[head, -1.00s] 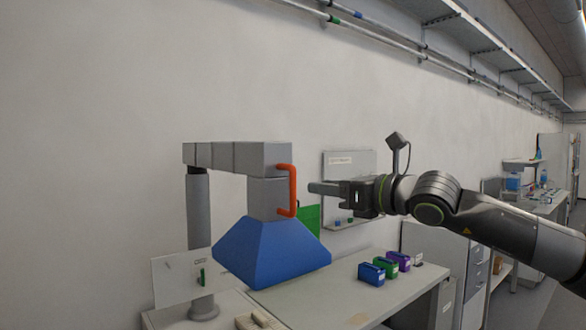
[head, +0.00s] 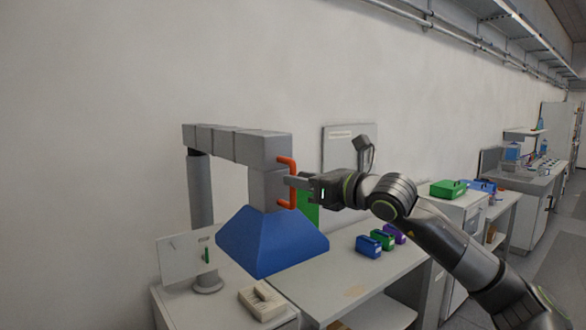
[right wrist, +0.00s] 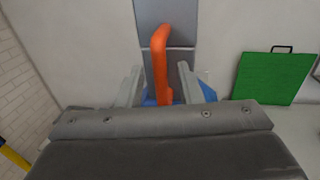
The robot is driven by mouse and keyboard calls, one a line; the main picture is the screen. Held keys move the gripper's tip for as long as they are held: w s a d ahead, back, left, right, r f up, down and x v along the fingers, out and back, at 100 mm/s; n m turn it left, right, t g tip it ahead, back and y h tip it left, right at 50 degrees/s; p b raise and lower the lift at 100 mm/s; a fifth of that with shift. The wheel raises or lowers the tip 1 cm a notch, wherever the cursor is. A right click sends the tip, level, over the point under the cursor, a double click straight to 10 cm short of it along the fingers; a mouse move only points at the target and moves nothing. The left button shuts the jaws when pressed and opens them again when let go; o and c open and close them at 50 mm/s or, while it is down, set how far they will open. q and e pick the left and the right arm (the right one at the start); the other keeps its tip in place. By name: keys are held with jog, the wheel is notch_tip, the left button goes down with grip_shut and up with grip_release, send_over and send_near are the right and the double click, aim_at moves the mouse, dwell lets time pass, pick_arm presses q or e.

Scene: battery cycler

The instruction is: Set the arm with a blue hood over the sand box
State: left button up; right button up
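The grey jointed arm (head: 232,142) stands on a post at the left and carries a blue hood (head: 270,243). An orange handle (head: 291,166) is on its front end. My right gripper (head: 291,181) is at the handle. In the right wrist view the orange handle (right wrist: 160,62) stands between the two spread fingers (right wrist: 160,85), with gaps on both sides. My left gripper is not in view.
Blue (head: 368,246), green (head: 383,239) and purple (head: 396,233) small cases stand on the bench (head: 335,274) right of the hood. A green panel (head: 309,207) is behind the hood; it also shows in the right wrist view (right wrist: 275,77). A white board hangs on the wall.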

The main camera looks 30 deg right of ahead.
jog(key=shift+p+x, duration=0.75)
jog(key=shift+x, duration=0.65)
grip_shut()
